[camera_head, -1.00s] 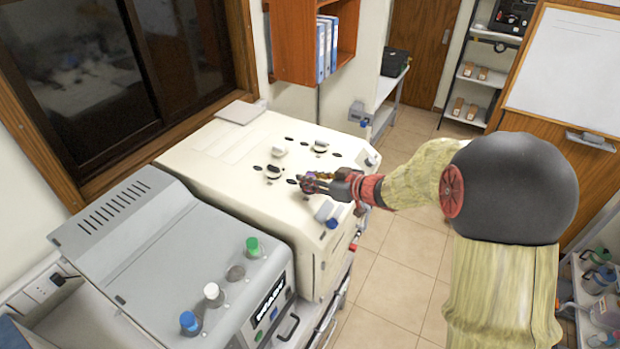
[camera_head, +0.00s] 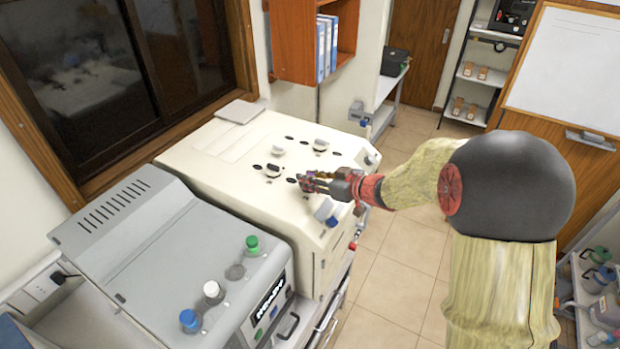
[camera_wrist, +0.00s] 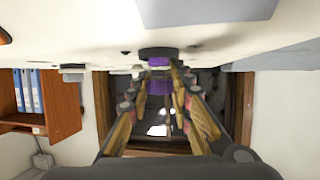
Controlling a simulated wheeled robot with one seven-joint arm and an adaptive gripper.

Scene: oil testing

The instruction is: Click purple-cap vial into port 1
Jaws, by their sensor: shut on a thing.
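My gripper (camera_head: 311,183) reaches in from the right over the front part of the cream machine (camera_head: 225,185). Its fingers show in the wrist view (camera_wrist: 178,92), shut on the purple-cap vial (camera_wrist: 159,87). The vial shows as a purple piece between the fingertips, right below a dark round fitting on the cream surface. I cannot tell whether the vial touches the fitting or sits in it. In the head view the vial is mostly hidden by the fingers. Several dark ports and raised fittings (camera_head: 273,171) lie on the machine top; port numbers cannot be read.
A grey machine (camera_head: 130,235) stands at the front left with blue (camera_head: 190,320), white (camera_head: 213,292) and green (camera_head: 253,245) capped containers on it. A blue-tipped part (camera_head: 331,221) sits near the cream machine's front edge.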

